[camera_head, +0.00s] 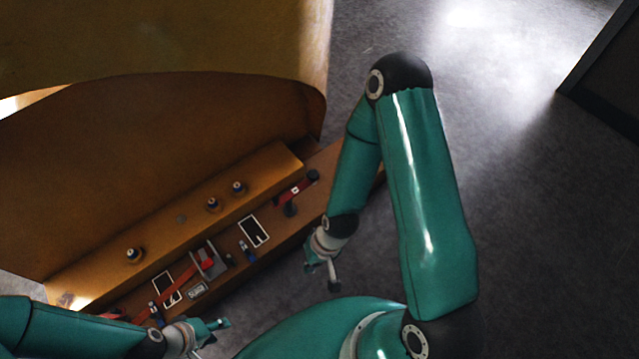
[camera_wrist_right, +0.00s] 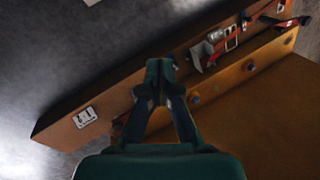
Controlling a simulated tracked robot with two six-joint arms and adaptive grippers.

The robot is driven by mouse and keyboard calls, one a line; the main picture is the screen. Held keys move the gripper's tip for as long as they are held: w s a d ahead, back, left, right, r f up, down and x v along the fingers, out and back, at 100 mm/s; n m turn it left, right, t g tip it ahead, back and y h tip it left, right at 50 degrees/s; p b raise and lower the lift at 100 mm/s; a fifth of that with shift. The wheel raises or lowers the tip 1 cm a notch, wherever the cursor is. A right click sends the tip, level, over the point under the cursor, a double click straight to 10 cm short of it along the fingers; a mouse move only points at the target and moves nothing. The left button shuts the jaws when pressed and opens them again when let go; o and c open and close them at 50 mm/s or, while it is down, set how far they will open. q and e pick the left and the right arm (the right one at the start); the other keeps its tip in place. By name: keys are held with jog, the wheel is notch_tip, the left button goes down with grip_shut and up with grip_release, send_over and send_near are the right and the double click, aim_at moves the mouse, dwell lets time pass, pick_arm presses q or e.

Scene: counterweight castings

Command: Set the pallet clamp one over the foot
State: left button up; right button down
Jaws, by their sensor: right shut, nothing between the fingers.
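A clamp with a long red lever (camera_head: 192,272) lies along the orange-brown ledge at lower left in the head view. A second red-handled clamp (camera_head: 298,188) sits further right, near the ledge's far end. Red clamp parts also show at upper right in the right wrist view (camera_wrist_right: 230,44). I cannot tell which one is clamp one, or which part is the foot. My right gripper (camera_head: 329,283) is shut and empty, in front of the ledge and apart from it; its closed fingers show in the wrist view (camera_wrist_right: 160,80). My left gripper (camera_head: 217,325) is near the ledge's lower edge, its opening unclear.
White-framed dark rectangles (camera_head: 254,231) mark the ledge. Several round dark-topped knobs (camera_head: 238,187) stand on the raised step behind. A tall orange-brown casting wall (camera_head: 150,150) rises at the back. Grey floor (camera_head: 530,200) is open at right.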

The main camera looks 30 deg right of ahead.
jog(key=w+d+f+m+t+b, duration=0.1)
jog(key=w+d+f+m+b, duration=0.55)
jog(key=f+m+b, duration=0.4)
jog(key=w+d+f+m+t+b, duration=0.1)
jog(key=w+d+f+m+b, duration=0.6)
jog(key=f+b, duration=0.5)
jog(key=w+d+m+t+h+b, duration=0.1)
jog(key=w+d+m+t+b, duration=0.2)
jog(key=w+d+m+b, duration=0.2)
jog(key=w+d+m+t+h+b, duration=0.1)
jog(key=w+d+m+t+b, duration=0.2)
jog(key=w+d+m+b, duration=0.2)
jog(key=d+m+b, duration=0.3)
jog(key=d+b, duration=0.1)
jog(key=d, duration=0.1)
jog(key=shift+w+d+f, duration=0.2)
jog(key=shift+d+f, duration=0.2)
jog(key=shift+f, duration=0.1)
